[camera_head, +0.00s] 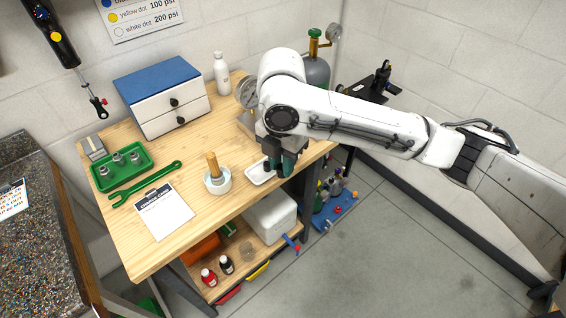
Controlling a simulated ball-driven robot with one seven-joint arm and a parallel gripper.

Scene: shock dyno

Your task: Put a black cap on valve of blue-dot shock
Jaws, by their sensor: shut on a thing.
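My gripper (287,168) points down over the bench's right front edge, beside a small white dish (258,175). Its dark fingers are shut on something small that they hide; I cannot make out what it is. No black cap shows clearly. No blue-dot shock can be made out.
A gas cylinder (315,70) stands behind my arm. Floor at lower right is clear.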

